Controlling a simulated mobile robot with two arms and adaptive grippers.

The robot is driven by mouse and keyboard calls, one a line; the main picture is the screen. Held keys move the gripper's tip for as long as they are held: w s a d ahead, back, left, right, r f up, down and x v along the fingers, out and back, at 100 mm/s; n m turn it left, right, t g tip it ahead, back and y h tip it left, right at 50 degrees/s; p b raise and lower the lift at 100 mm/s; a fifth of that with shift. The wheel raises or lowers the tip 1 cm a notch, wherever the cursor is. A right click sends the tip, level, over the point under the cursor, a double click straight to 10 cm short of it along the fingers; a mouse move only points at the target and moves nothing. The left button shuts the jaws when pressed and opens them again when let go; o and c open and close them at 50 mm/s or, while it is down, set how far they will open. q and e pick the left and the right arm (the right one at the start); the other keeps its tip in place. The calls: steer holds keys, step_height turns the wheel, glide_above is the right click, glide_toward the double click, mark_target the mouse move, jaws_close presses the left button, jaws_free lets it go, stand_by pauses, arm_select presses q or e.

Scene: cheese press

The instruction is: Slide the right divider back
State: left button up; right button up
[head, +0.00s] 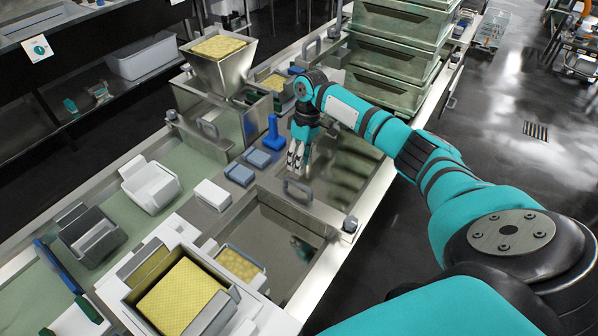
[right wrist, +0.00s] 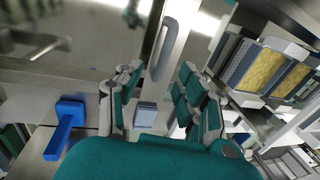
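A metal divider (head: 318,208) with a grey loop handle (head: 298,191) stands across the steel basin, at its near section. My right gripper (head: 297,166) points down just beyond this handle in the head view. In the right wrist view the gripper (right wrist: 158,88) has its fingers spread apart, and the handle (right wrist: 163,52) shows between and ahead of them. No contact with the handle is visible. Another divider handle (head: 208,127) is at the left by the hopper, and one (head: 311,46) is farther back. My left gripper is not in view.
A blue upright tool (head: 273,133) and blue blocks (head: 257,158) lie left of the gripper. A hopper (head: 219,67) of yellow curd stands behind left. Green crates (head: 395,50) are stacked at the back. The near basin section (head: 270,240) looks open.

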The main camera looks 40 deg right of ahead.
step_height(320, 180, up, 6)
steer(key=d, duration=0.1)
steer(key=shift+w, duration=0.2)
steer(key=shift+s+d, duration=0.1)
stand_by(0.4)
